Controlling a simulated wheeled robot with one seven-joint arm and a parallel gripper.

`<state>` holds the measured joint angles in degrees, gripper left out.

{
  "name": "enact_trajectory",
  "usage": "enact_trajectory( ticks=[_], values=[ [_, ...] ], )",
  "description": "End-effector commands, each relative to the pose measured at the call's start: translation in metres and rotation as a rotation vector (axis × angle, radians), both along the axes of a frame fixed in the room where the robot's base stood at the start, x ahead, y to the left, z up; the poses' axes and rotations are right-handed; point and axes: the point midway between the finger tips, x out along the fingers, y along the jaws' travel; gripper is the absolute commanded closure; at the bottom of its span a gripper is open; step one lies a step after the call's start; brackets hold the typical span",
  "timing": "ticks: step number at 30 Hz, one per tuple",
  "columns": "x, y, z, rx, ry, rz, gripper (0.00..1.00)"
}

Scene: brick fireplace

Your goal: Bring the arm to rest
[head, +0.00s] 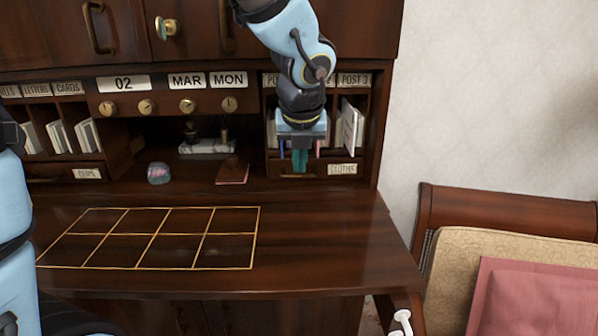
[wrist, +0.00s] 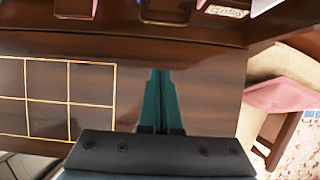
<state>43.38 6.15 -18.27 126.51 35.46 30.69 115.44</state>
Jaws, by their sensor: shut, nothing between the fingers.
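My gripper (head: 300,160) is shut, its teal fingers together and pointing down, with nothing between them. In the head view it hangs in front of the right-hand pigeonholes of the dark wooden desk (head: 330,235), above the desk's surface. The gripper also shows in the wrist view (wrist: 160,74), over bare wood to the right of the yellow grid. My blue and black arm reaches down to it from the top of the head view. The gripper hides part of the drawer front and the slots behind it.
A yellow-lined grid (head: 150,237) marks the desk's left part, with nothing on it. A glass paperweight (head: 159,173) and a small reddish pad (head: 232,173) stand at the back. Upright letters (head: 350,128) fill the right slots. A chair with a pink cushion (head: 535,297) is at right.

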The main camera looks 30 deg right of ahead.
Motion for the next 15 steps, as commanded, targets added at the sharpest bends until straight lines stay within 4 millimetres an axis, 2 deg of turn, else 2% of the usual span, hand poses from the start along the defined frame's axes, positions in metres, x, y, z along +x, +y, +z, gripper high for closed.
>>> enact_trajectory(
  ticks=[4,10,13,15],
  values=[
    [-0.004,0.002,0.009,0.0,0.0,0.0,1.0],
    [-0.004,0.005,0.011,-0.003,0.005,0.017,1.0],
    [0.005,0.019,0.009,-0.034,0.038,0.137,1.0],
    [0.016,0.04,0.006,-0.08,0.08,0.31,1.0]
  ],
)
